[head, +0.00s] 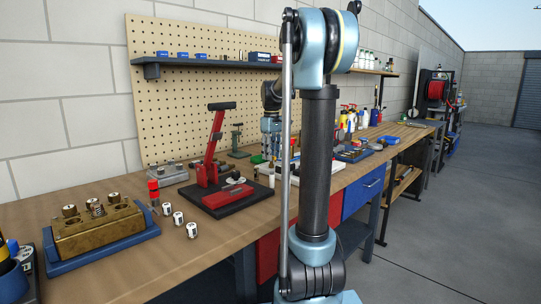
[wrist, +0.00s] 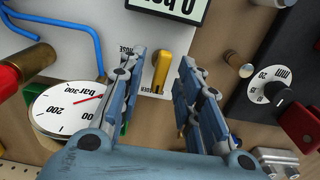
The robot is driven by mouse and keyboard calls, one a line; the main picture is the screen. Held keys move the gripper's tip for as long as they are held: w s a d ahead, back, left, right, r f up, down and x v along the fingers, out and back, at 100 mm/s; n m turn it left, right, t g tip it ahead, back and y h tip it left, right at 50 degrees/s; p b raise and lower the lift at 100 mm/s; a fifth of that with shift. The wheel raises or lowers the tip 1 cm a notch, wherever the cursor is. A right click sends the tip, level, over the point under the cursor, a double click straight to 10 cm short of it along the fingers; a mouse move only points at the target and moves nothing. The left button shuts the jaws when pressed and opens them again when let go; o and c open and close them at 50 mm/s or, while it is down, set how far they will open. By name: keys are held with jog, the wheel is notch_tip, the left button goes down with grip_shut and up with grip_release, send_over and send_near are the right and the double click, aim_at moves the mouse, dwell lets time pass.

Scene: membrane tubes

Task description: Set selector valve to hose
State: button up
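In the wrist view a gold-yellow lever (wrist: 161,70), seemingly the selector valve's handle, stands on a pale plate (wrist: 140,30). A small label that seems to read HOSE is by my left finger. Another label, partly hidden and ending in "DER", is near the lever's lower end. Which label the lever is set to, I cannot tell. My gripper (wrist: 160,62) is open, with one finger on each side of the lever and visible gaps to both. In the head view my gripper (head: 271,138) is over the bench, partly behind my arm; the lever cannot be made out there.
In the wrist view a round pressure gauge (wrist: 75,112), a blue hose (wrist: 60,25) and a red-and-brass fitting (wrist: 25,65) are on the left. A black box with a dial (wrist: 268,92) is on the right. A red press (head: 215,165) and brass block (head: 95,230) stand on the bench.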

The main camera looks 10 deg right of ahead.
grip_shut()
jog(key=shift+m, duration=0.3)
jog(key=m, duration=0.3)
jog(key=shift+m, duration=0.4)
jog(key=m, duration=0.9)
jog(key=shift+w, duration=0.1)
jog(key=shift+m, duration=2.2)
